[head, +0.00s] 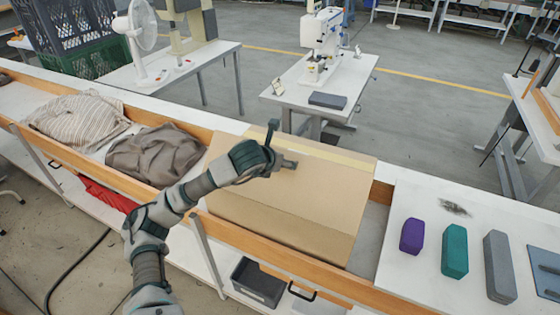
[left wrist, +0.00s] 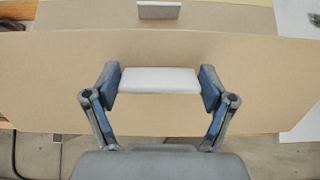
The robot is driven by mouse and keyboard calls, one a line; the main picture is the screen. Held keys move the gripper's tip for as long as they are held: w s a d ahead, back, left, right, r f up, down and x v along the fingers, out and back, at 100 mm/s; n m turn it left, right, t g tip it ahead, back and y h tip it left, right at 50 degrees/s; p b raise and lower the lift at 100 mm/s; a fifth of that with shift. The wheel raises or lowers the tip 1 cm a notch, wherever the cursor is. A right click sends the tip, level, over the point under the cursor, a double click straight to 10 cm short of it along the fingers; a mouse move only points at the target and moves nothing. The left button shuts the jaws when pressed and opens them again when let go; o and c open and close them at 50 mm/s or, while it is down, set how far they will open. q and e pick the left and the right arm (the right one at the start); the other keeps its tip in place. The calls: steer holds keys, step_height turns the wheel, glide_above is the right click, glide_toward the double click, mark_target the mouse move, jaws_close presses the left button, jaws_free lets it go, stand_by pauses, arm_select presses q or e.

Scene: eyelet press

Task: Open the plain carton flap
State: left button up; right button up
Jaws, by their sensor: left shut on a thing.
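A large brown cardboard carton (head: 300,205) sits in the wooden-railed bench, with a paler strip along the far part of its top. My left gripper (head: 280,158) is over the middle of the carton top. In the left wrist view its fingers (left wrist: 158,82) are shut on a pale grey tab (left wrist: 158,78) in front of a broad plain cardboard panel (left wrist: 262,80). A second grey tab (left wrist: 159,10) shows beyond that panel's far edge. The tab in the fingers cannot be made out in the head view. My right gripper is not in view.
A striped cloth heap (head: 78,118) and a brown cloth heap (head: 155,152) lie left of the carton. Purple (head: 411,236), teal (head: 455,250) and grey (head: 499,266) blocks stand on the white surface to the right. A wooden rail (head: 290,252) runs along the front.

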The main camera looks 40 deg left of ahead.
arm_select(q)
steer(key=shift+r, duration=0.1)
stand_by(0.7)
steer(key=o, duration=1.5)
steer(key=shift+o, duration=0.2)
steer(key=v, duration=1.1)
steer(key=shift+s+r, duration=0.2)
steer(key=shift+s, duration=0.2)
